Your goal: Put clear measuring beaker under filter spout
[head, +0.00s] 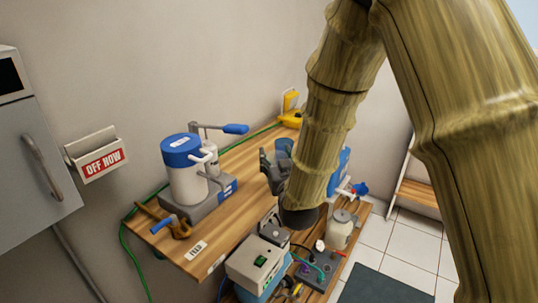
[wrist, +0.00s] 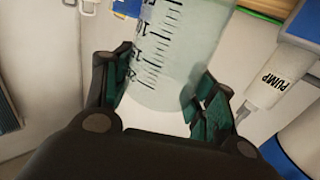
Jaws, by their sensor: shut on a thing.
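My gripper (wrist: 163,88) is shut on the clear measuring beaker (wrist: 178,50), with a green-padded finger on each side of its marked wall. The beaker's upper part runs out of the wrist view. In the head view my gripper (head: 277,165) is over the wooden bench, mostly behind my arm, and the beaker can hardly be made out there. A white canister with a blue lid (head: 187,170), which looks like the filter, stands on a grey and blue base to the left of my gripper. A small white spout (head: 204,156) shows on its right side. The beaker is apart from it.
The wooden bench (head: 152,243) holds a blue-handled lever (head: 235,129), a brown clamp-like tool (head: 178,229) and a yellow item (head: 290,118). Boxes and cables crowd the lower shelf.

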